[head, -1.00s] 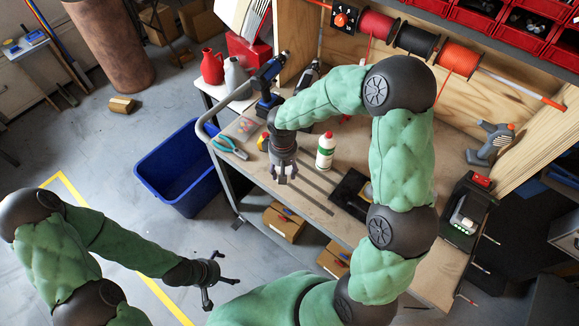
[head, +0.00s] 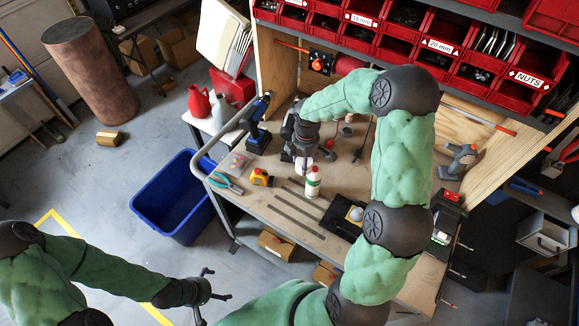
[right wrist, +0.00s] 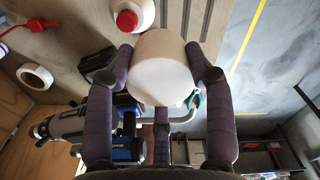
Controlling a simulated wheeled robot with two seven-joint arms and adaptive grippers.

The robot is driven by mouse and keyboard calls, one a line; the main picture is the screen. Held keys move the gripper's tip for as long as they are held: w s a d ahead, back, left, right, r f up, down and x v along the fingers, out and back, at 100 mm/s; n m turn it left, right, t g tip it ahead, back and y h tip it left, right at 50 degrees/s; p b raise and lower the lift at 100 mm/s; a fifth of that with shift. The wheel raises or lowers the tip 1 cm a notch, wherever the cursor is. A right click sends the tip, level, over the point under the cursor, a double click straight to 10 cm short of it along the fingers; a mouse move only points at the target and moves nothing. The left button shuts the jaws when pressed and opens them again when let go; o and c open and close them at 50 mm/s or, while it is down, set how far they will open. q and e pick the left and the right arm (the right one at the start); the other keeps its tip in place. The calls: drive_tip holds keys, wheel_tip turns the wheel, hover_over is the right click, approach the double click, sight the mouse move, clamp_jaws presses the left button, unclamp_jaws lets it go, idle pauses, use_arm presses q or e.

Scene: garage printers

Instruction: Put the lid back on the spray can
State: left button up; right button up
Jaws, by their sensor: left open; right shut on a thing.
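My right gripper (head: 303,160) is over the workbench, its fingers closed around a smooth white round thing that looks like the lid (head: 301,168). In the right wrist view the white lid (right wrist: 163,68) fills the space between the fingers. My left gripper (head: 212,294) is open and empty, low over the floor.
A white tape roll (right wrist: 35,76) shows in the right wrist view. A blue bin (head: 175,205) stands left of the bench.

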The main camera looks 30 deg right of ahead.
drive_tip(key=d+r+n+p, duration=0.1)
drive_tip(key=d, duration=0.1)
drive_tip(key=s+d+r+n+p, duration=0.1)
drive_tip(key=d+r+n, duration=0.1)
drive_tip(key=shift+d+r+p, duration=0.15)
drive_tip(key=shift+r+p, duration=0.15)
drive_tip(key=shift+p, duration=0.1)
drive_tip(key=b, duration=0.3)
hover_over(315, 167)
drive_tip(key=shift+s+f, duration=0.1)
drive_tip(key=shift+f, duration=2.05)
drive_tip(key=shift+f+b, duration=0.85)
drive_tip(key=shift+f, duration=0.2)
use_arm(q)
drive_tip(key=shift+f, duration=0.45)
drive_tip(key=shift+r, duration=0.15)
use_arm(e)
drive_tip(key=shift+f, duration=0.15)
drive_tip(key=o, duration=0.8)
drive_tip(key=shift+o, duration=0.4)
